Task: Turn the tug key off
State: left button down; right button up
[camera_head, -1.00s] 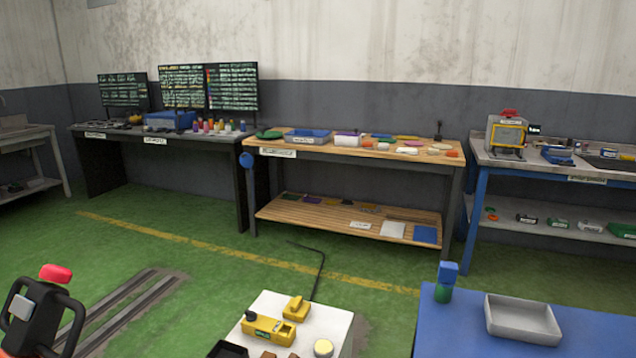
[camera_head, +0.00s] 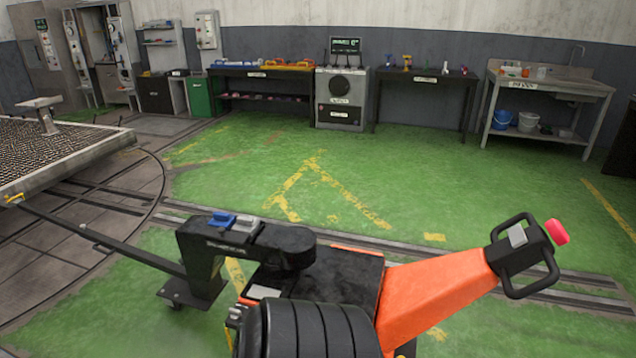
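The tug (camera_head: 430,290) stands in the lower middle, with an orange body and arm. Its black loop handle (camera_head: 522,257) carries a grey block and a red knob (camera_head: 557,231) on the right. A black housing (camera_head: 245,250) at its left has a blue piece (camera_head: 222,219) and a grey piece (camera_head: 245,225) on top. A black ribbed cylinder (camera_head: 310,330) is in front. I cannot make out the key or its position. Neither gripper is in view.
A dark bar (camera_head: 110,243) runs from the tug to the turntable deck (camera_head: 60,160) at the left. Rails (camera_head: 400,248) cross the floor behind the tug. Open green floor (camera_head: 400,180) lies beyond, with benches and a sink (camera_head: 540,75) along the wall.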

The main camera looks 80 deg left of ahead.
aim_at(236, 314)
jog(key=u, duration=0.45)
jog(key=j+u, duration=0.1)
jog(key=u, duration=0.8)
jog(key=j+u, duration=0.1)
jog(key=u, duration=0.35)
jog(key=i+u, duration=0.1)
jog(key=u, duration=0.8)
